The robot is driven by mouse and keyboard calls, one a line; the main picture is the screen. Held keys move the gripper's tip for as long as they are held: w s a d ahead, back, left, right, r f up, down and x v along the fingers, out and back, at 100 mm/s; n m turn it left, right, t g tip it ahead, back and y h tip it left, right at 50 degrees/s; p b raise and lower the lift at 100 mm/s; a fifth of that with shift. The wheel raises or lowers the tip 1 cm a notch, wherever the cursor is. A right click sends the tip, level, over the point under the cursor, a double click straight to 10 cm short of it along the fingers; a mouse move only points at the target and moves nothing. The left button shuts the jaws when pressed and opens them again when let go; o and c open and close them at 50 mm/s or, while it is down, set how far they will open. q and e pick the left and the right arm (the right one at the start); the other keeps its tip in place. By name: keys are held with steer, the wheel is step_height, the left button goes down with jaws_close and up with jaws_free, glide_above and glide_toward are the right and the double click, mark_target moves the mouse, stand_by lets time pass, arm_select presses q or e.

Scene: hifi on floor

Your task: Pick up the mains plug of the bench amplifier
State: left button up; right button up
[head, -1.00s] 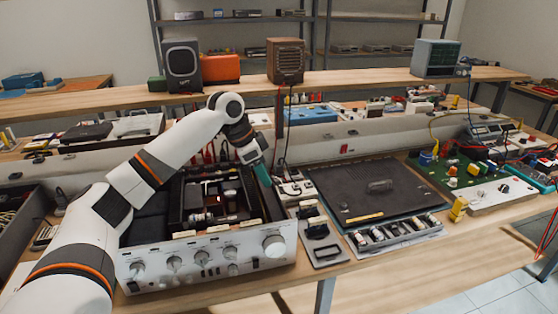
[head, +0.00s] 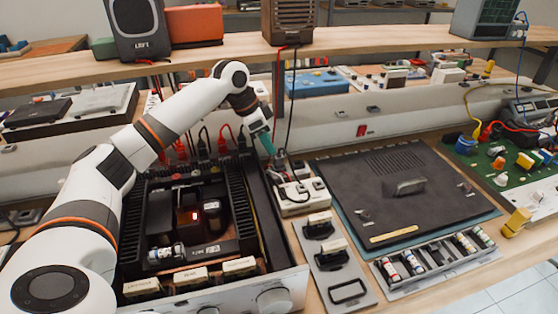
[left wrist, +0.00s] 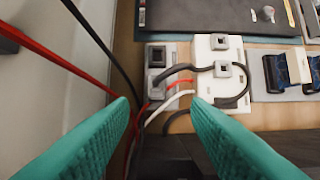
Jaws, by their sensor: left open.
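The bench amplifier (head: 255,290) is the open chassis with knobs at the front left, its dark interior showing a small red light. My left gripper (head: 268,152) hangs near its back right corner, with open teal fingers pointing down. In the left wrist view the open fingers (left wrist: 160,103) stand either side of black, red and white leads (left wrist: 172,97). Just beyond the fingertips are a white block (left wrist: 216,60) and a grey block (left wrist: 158,62), with a black cable (left wrist: 240,92) looping round the white one. I cannot tell which piece is the mains plug. My right gripper is out of view.
A dark panel (head: 375,160) with a handle lies right of the blocks. A grey plate with black clips (head: 330,265) and a tray of small cylinders (head: 405,275) lie in front. Red and black hanging leads (head: 228,135) run close to my left wrist.

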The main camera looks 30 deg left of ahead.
mark_target(279, 156)
arm_select(q)
steer(key=x, duration=0.3)
steer(key=shift+w+a, duration=0.1)
steer(key=x, duration=0.5)
steer(key=shift+w+r, duration=0.2)
steer(key=shift+w, duration=0.15)
steer(key=shift+c, duration=0.2)
jaws_close()
